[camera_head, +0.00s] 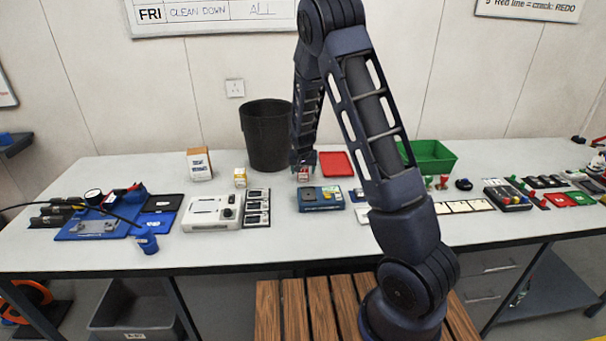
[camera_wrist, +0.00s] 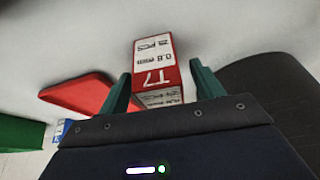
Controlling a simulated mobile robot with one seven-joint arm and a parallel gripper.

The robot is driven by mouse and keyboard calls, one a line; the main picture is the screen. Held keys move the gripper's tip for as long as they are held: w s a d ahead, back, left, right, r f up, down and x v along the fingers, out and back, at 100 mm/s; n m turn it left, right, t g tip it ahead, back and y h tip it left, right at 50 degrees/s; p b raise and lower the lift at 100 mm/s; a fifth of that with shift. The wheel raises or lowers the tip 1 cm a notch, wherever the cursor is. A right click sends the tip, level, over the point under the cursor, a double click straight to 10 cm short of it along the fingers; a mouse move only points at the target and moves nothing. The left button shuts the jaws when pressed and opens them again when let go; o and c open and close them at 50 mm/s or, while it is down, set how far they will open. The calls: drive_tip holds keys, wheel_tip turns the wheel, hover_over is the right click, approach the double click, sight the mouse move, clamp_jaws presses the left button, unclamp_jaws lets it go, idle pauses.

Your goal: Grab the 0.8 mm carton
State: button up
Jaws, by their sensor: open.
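A black bin (camera_head: 266,135) stands close behind and left of my gripper. A red tray (camera_head: 336,164) lies to the right, and a green bin (camera_head: 432,158) farther right. A blue-grey device (camera_head: 321,199) sits in front. A yellow-white carton (camera_head: 240,177) stands to the left.

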drive_tip(key=c, duration=1.1)
drive_tip(key=shift+r, duration=0.1)
